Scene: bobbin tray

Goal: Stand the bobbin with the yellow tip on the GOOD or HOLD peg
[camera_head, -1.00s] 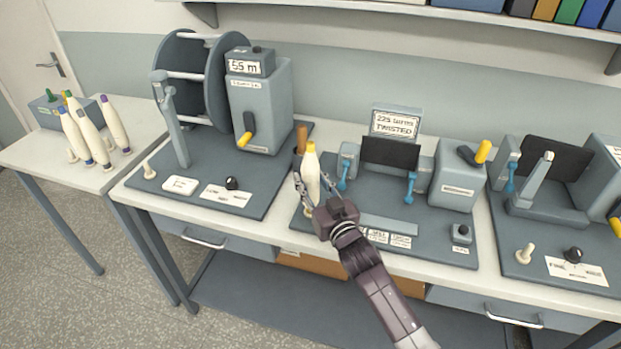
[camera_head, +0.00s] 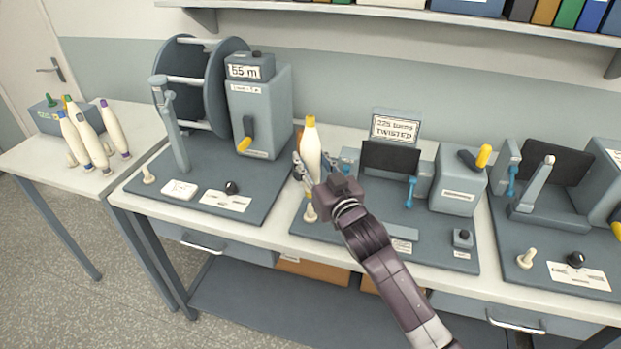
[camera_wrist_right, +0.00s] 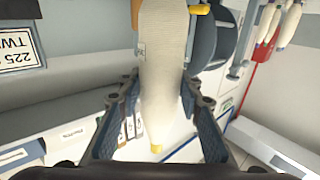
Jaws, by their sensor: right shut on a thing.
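The bobbin with the yellow tip (camera_head: 311,146) is cream-white and near upright, its yellow tip up, above the front left part of the twist tester's base. My right gripper (camera_head: 312,178) is shut on its lower body. A small cream peg (camera_head: 310,213) shows below the bobbin, apart from it. In the right wrist view the bobbin (camera_wrist_right: 162,70) lies between both fingers (camera_wrist_right: 155,115), its yellow tip towards the bottom of the picture. The GOOD and HOLD pegs cannot be told by label; pale pegs (camera_head: 72,159) show on the left table. My left gripper is not in view.
Several bobbins with coloured tips (camera_head: 88,135) stand on the left table (camera_head: 40,160) by a grey box (camera_head: 45,118). A reel winder (camera_head: 260,108) stands between that table and my gripper. The twist tester (camera_head: 458,180) is right of my gripper. A shelf (camera_head: 330,10) runs above.

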